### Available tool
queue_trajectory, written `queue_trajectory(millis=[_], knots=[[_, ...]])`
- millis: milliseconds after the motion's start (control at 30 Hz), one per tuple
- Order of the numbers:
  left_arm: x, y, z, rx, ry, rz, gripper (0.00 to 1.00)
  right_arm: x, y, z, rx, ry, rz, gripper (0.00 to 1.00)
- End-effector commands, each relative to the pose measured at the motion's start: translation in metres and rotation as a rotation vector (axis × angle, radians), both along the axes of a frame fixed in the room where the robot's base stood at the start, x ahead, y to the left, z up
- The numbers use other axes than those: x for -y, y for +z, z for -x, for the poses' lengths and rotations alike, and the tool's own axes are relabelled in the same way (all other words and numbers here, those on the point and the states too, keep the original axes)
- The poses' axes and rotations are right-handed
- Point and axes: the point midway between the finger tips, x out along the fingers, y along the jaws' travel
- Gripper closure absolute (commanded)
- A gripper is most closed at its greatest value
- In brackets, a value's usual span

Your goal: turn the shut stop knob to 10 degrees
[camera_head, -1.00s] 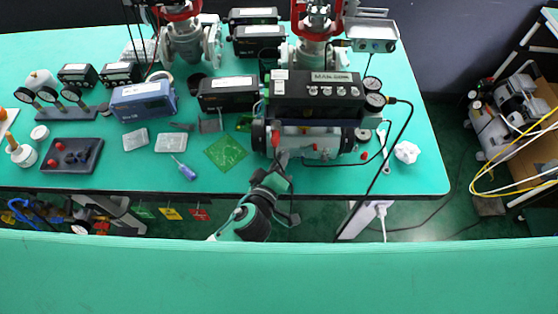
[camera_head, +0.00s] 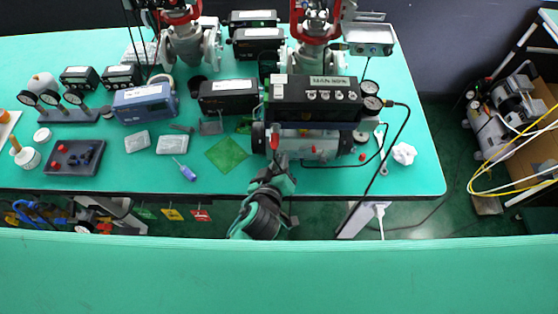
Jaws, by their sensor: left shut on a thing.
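The valve positioner (camera_head: 315,96) is a black box with a row of small round parts and a white label on its front. It sits above a light grey cylindrical actuator (camera_head: 318,146) near the table's front edge. My left gripper (camera_head: 278,155) reaches up from below to the actuator's left front. It is shut on a small red part (camera_head: 275,141), which looks like the stop knob; the fingers hide most of it. The knob's angle is too small to read. Another small red part (camera_head: 361,157) shows at the actuator's right. My right gripper is not in view.
Two round gauges (camera_head: 372,96) and a black cable (camera_head: 397,140) are right of the positioner. A green board (camera_head: 227,154) and a blue screwdriver (camera_head: 187,173) lie to its left. A white lumpy piece (camera_head: 404,153) lies at the right. The front table strip is bare.

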Motion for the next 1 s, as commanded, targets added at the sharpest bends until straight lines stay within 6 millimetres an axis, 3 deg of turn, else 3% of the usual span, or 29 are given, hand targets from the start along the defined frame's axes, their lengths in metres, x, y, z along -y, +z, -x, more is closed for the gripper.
queue_trajectory(millis=[267, 500, 1000], knots=[[0.001, 0.002, 0.0, -0.002, 0.003, -0.177, 1.0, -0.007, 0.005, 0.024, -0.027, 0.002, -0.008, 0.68], [0.001, 0.002, 0.0, -0.001, 0.003, -0.265, 1.0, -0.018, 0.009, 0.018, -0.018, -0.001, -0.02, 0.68], [0.001, 0.001, -0.001, 0.001, 0.001, -0.292, 1.0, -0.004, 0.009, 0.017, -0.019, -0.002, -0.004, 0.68]])
